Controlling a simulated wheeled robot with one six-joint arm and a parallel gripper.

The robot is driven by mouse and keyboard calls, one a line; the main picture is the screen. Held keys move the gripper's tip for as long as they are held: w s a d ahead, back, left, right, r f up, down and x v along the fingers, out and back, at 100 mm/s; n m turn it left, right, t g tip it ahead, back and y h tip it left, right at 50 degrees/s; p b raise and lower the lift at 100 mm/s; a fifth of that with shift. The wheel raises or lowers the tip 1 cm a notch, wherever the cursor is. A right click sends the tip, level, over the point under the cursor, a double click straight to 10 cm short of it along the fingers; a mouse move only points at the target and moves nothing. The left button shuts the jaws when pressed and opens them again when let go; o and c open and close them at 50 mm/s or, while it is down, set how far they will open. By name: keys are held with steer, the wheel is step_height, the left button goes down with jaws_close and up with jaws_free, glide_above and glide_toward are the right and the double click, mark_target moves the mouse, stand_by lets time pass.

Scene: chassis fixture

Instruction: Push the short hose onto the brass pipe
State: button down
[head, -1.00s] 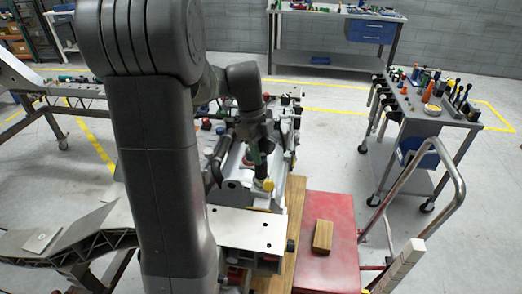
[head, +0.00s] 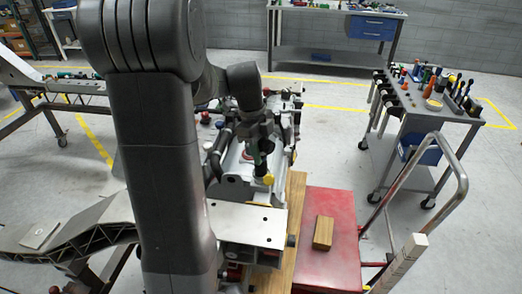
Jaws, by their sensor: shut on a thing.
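My gripper (head: 260,148) points down over the chassis fixture (head: 232,185) in the middle of the head view. It is shut on a small dark piece, seemingly the short hose (head: 262,168); the piece is too small and dark to make out its ends. A yellow, brass-coloured part (head: 268,180) shows just below it. I cannot tell whether this is the brass pipe, or whether the hose touches it. My arm hides the left part of the fixture.
A red cart top (head: 330,262) with a wooden block (head: 323,233) stands right of the fixture, with a metal handle (head: 462,185) beyond. A tool trolley (head: 425,115) stands further right. A workbench (head: 335,15) is at the back. Open floor lies between them.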

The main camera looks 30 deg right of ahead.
steer(key=shift+f+b, duration=0.35)
steer(key=shift+f, duration=0.1)
steer(key=c, duration=0.9)
jaws_free()
steer(key=p+v, duration=0.1)
steer(key=v, duration=0.1)
steer(key=p+v, duration=0.2)
steer(key=s+p+v, duration=0.1)
steer(key=v, duration=0.1)
steer(key=shift+d+r+p, duration=0.15)
steer(key=shift+d+p, duration=0.1)
steer(key=shift+p, duration=0.05)
